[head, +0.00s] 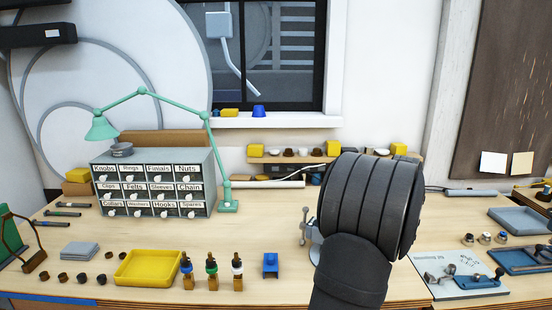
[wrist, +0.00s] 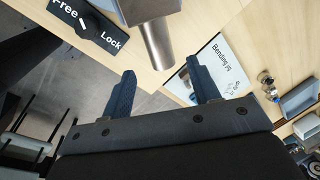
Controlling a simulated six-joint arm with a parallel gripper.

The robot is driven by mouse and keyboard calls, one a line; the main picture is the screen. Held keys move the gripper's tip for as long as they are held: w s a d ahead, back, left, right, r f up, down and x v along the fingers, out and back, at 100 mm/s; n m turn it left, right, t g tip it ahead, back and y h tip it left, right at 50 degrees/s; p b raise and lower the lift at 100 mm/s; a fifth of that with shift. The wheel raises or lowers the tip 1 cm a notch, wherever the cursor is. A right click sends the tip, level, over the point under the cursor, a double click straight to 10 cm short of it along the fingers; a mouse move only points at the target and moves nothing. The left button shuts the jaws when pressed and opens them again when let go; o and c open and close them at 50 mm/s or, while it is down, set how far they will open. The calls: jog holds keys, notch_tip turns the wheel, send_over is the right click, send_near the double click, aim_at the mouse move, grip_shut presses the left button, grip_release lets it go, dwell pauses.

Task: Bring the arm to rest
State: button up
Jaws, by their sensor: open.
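My gripper (wrist: 161,68) shows in the wrist view with its two blue fingers spread apart and nothing between them. It hangs near the front edge of the wooden bench (wrist: 255,25), partly over the grey floor. In the head view my black arm rises in front of the bench right of centre. The gripper itself is hidden there.
A green lamp (head: 207,150) stands by a labelled drawer cabinet (head: 153,185). A yellow tray (head: 132,281) and a blue block (head: 270,265) lie at the front. A Free/Lock plate (wrist: 88,24) and Bending jig sheet (wrist: 207,68) flank the cylinder. Bench space between lamp and tray is clear.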

jog(key=f, duration=0.4)
jog(key=w+f, duration=0.1)
jog(key=f, duration=0.1)
jog(key=shift+d+f, duration=0.3)
jog(key=shift+w+d, duration=0.1)
jog(key=shift+w, duration=0.15)
jog(key=shift+r, duration=0.1)
jog(key=shift+s+r, duration=0.25)
jog(key=shift+r, duration=0.15)
notch_tip(320, 180, up, 16)
jog(key=s+a, duration=0.2)
jog(key=s, duration=0.1)
jog(key=w+f, duration=0.1)
jog(key=f, duration=0.4)
jog(key=w+d+f, duration=0.1)
jog(key=f, duration=0.5)
jog(key=w+d+f, duration=0.1)
jog(key=f, duration=0.5)
jog(key=shift+w+f, duration=0.1)
jog(key=shift+w, duration=0.1)
notch_tip(320, 180, up, 18)
jog(key=s+a, duration=0.2)
jog(key=s, duration=0.1)
jog(key=s+f+n+t+h, duration=0.1)
jog(key=s+f+t+h, duration=0.1)
jog(key=s+f+t, duration=0.3)
jog(key=shift+s+f+n+t, duration=0.35)
jog(key=shift+s+f, duration=1.75)
jog(key=shift+s, duration=1.05)
